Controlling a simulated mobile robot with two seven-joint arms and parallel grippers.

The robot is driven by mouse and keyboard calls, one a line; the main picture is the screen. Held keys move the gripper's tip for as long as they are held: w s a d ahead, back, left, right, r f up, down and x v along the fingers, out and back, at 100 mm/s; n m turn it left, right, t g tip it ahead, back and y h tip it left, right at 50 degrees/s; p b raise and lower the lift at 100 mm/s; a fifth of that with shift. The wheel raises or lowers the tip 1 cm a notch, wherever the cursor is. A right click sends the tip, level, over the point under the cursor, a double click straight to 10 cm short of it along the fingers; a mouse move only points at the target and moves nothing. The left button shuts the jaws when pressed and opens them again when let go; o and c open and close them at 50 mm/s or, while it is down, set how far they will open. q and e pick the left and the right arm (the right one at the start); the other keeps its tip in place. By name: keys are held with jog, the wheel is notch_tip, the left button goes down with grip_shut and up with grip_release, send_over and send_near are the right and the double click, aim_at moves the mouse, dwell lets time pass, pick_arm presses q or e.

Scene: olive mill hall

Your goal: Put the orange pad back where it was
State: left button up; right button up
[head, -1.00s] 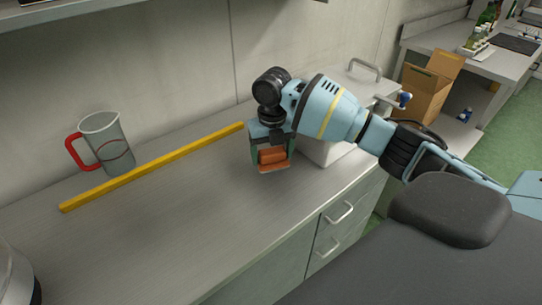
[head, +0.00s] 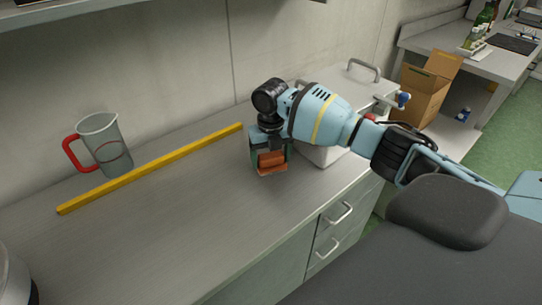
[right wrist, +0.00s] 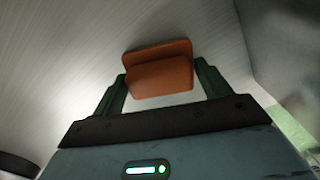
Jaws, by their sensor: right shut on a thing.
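The orange pad (head: 271,160) is between the fingers of my right gripper (head: 270,162), over the right part of the grey counter (head: 170,220). In the right wrist view the pad (right wrist: 158,72) shows as an orange block with a wider plate at its far side. The green fingers of my right gripper (right wrist: 160,82) close on its two sides. I cannot tell whether the pad touches the counter. My left gripper is not in view.
A yellow bar (head: 150,168) lies across the counter, left of the gripper. A clear jug with a red handle (head: 105,147) stands behind it. A white box-like unit with a handle (head: 350,95) is close behind my right arm.

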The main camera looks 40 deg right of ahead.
aim_at(271, 155)
jog(key=shift+f, duration=0.15)
jog(key=o, duration=1)
jog(key=shift+c, duration=0.2)
notch_tip(271, 155, up, 12)
jog(key=shift+r, duration=0.2)
